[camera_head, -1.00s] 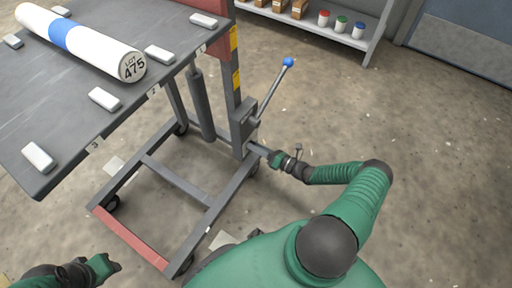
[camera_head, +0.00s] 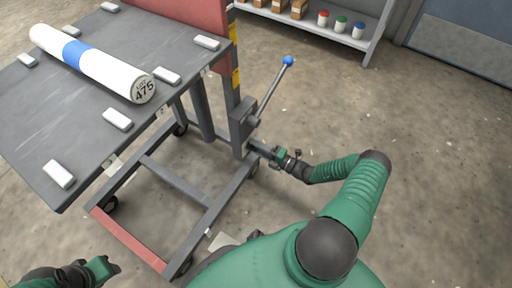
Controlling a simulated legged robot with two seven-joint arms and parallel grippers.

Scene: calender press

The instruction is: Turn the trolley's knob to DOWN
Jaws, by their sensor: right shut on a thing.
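The lift trolley (camera_head: 178,185) stands in front of me with its grey platform (camera_head: 50,120) at left. Its knob is on the right side of the frame, at the end of a short grey stub, and is mostly hidden by my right gripper (camera_head: 272,154). My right gripper is shut on the knob. The DOWN marking cannot be read from here. A white roll (camera_head: 105,72) with a blue band and a "LOT 475" end label lies on the platform. My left gripper (camera_head: 112,268) is low at the left, apart from the trolley, and its jaw state is unclear.
A lever with a blue ball (camera_head: 288,61) rises from the trolley mast, just above my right gripper. Several white blocks (camera_head: 117,119) sit on the platform. A shelf (camera_head: 330,38) with boxes and jars stands at the back. The floor at right is clear.

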